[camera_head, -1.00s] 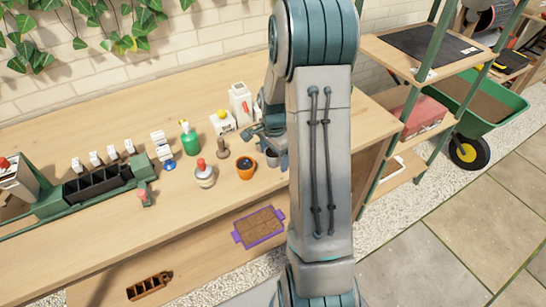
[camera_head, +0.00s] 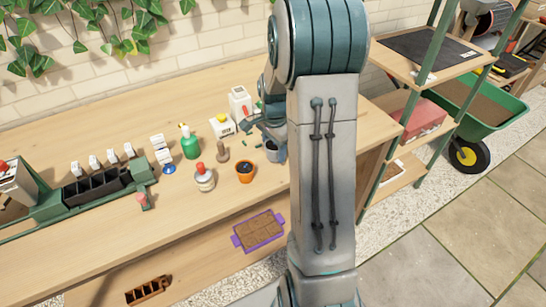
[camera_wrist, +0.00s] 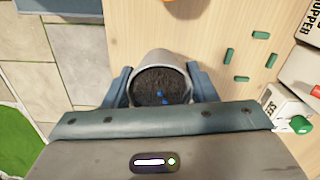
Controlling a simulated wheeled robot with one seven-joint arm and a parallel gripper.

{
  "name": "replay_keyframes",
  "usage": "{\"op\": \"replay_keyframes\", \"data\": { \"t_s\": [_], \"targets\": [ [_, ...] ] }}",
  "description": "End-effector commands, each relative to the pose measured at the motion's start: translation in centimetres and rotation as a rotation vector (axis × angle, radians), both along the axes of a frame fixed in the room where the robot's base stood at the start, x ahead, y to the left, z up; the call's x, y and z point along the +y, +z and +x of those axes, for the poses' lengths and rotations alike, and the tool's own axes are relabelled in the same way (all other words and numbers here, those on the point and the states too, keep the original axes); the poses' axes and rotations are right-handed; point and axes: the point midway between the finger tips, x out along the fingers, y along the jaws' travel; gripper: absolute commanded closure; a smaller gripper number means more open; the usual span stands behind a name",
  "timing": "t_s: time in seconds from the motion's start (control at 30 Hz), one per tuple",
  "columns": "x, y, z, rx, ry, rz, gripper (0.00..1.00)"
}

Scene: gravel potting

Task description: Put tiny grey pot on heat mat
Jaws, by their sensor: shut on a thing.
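The tiny grey pot (camera_wrist: 149,60) holds dark soil with small blue bits on it. My gripper (camera_wrist: 159,88) is shut on it, a finger on each side. In the head view the pot (camera_head: 272,153) shows small beside my arm, near the right end of the bench, and my gripper (camera_head: 274,140) is partly hidden by my arm. I cannot tell its exact height over the bench. A flat black mat (camera_head: 428,42), which looks like the heat mat, lies on the top shelf of the rack at the right. It is empty apart from a small pale label.
On the wooden bench (camera_head: 100,125) stand an orange pot (camera_head: 245,170), a red-topped bottle (camera_head: 205,178), a green bottle (camera_head: 190,143) and white boxes close to my gripper. Green rack posts (camera_head: 465,80) frame the shelf. A green wheelbarrow (camera_head: 495,115) stands behind the rack.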

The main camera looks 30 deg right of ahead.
Motion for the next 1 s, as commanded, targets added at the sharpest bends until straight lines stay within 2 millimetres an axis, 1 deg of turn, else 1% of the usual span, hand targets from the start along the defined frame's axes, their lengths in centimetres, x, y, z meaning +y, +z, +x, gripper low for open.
{"op": "replay_keyframes", "data": {
  "t_s": [0.03,0.2,0.4,0.5,0.6,0.7,1.0],
  "targets": [
    [-1.5,0.5,-0.2,-0.001,-0.008,-0.002,0.73],
    [-5.3,2.8,-0.8,-0.003,-0.009,-0.003,0.73],
    [-9.0,5.0,-1.5,0.001,-0.006,-0.001,0.73],
    [-10.2,5.8,-1.7,0.001,-0.004,-0.001,0.73],
    [-10.9,6.3,-1.8,0.001,-0.002,-0.001,0.73],
    [-11.3,6.5,-1.9,0.002,-0.002,0.000,0.73],
    [-11.4,6.6,-1.9,0.002,-0.002,0.000,0.73]
  ]
}}
